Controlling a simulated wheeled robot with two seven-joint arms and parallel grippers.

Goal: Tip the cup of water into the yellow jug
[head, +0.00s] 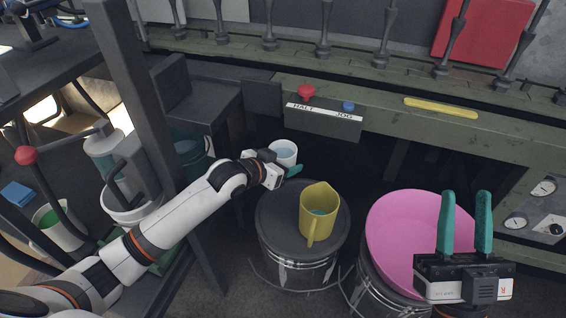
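The yellow jug (314,226) stands upright on the dark lid of a drum, with its handle toward me. A little blue-green shows inside it. The white cup (284,153) holds pale blue water and looks about upright. My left gripper (289,170) is at the cup, with a green finger against its lower right side; it appears shut on the cup. The cup is up and to the left of the jug, apart from it. My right gripper (464,222) is open and empty, with two green fingers pointing up over the pink tub.
The pink tub (389,235) sits right of the jug. The jug's drum lid (273,232) has bare room around it. Behind is a green machine rail (390,120) with a red button (306,92), a blue button (348,106) and several spindles. A dark post (150,110) stands left.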

